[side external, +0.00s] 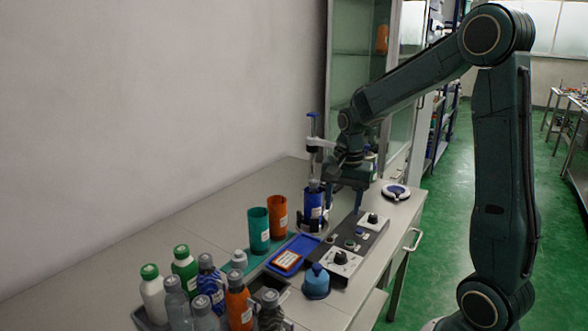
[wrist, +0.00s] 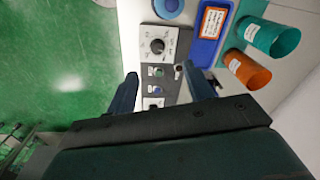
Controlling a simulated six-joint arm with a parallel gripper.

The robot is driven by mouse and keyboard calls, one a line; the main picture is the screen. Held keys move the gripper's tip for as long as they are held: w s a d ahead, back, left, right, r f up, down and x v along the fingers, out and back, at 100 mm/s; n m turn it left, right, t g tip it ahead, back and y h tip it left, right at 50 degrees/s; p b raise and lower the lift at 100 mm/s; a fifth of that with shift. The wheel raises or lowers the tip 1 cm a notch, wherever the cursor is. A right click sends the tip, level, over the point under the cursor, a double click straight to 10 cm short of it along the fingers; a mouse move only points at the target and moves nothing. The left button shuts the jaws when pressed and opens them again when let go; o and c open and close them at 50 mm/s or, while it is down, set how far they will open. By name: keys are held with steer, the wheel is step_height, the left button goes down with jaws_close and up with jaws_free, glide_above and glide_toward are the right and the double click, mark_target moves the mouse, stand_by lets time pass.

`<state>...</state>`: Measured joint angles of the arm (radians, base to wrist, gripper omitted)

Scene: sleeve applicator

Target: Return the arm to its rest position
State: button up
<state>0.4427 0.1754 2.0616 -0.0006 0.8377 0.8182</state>
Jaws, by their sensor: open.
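My gripper (side external: 345,205) is over the far part of the bench, beside the sleeve applicator (side external: 312,150) and above the control panel (side external: 362,244). Its fingers point down. In the wrist view my gripper (wrist: 160,78) has its two fingers apart, with nothing held between them. The panel's knobs and buttons (wrist: 157,72) show beyond and between the fingertips. A dark blue cup (side external: 312,203) stands at the applicator, close to the left of the gripper. Whether the gripper touches the applicator is hard to tell.
An orange cup (side external: 277,216) and a teal cup (side external: 258,230) stand near a blue tray (side external: 312,241). A blue dome-shaped item (side external: 316,282) is in front. Several bottles (side external: 185,269) crowd the near end. A glass cabinet (side external: 355,60) stands behind.

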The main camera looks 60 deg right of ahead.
steer(key=s+a+r+n+t, duration=0.2)
steer(key=s+a+r+n, duration=0.3)
steer(key=s+a+n, duration=0.2)
steer(key=s+a+r+n+t, duration=0.2)
steer(key=s+a+r+n, duration=0.3)
steer(key=s+a+n, duration=0.2)
steer(key=shift+s+a+t, duration=0.4)
steer(key=shift+s+a, duration=0.4)
steer(key=shift+a, duration=0.1)
